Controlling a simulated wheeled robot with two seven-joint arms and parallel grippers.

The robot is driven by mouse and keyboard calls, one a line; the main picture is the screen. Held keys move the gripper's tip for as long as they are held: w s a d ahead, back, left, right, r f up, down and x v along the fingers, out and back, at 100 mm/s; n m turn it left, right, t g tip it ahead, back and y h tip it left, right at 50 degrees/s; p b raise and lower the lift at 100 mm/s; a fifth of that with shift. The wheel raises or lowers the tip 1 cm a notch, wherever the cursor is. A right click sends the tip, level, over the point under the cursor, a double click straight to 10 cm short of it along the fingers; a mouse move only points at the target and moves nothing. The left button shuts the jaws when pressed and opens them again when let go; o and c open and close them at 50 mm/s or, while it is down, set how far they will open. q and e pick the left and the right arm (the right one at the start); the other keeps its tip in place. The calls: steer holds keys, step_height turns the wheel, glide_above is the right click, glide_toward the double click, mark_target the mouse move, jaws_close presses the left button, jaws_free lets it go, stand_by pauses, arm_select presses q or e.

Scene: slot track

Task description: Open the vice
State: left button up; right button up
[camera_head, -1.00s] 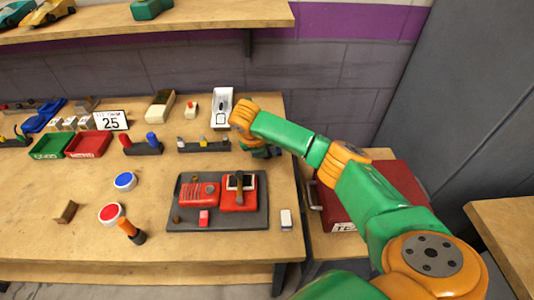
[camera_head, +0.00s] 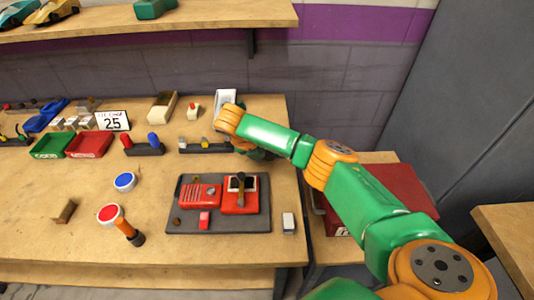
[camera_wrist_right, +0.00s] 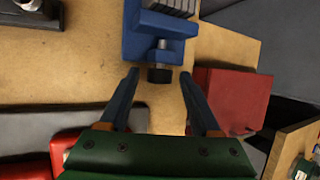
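The vice (camera_wrist_right: 150,42) is blue with grey ribbed metal jaws, at the top of the right wrist view. Its screw ends in a dark knob (camera_wrist_right: 160,75) that points toward my right gripper. My right gripper (camera_wrist_right: 158,76) is open, its two blue fingers apart on either side of the knob, with visible gaps to it. In the head view my right gripper (camera_head: 255,152) hangs over the right end of the bench, largely hidden by its own wrist. I cannot make out the vice there. My left gripper is not in view.
A grey tray with a red device (camera_head: 240,194) sits in front of the gripper on the bench. A white box (camera_head: 225,97) stands behind my wrist. A red toolbox (camera_head: 385,190) stands right of the bench.

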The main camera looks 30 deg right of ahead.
steer(key=shift+a+r, duration=0.15)
steer(key=shift+r, duration=0.1)
steer(key=v, duration=0.6)
steer(key=shift+r, duration=0.2)
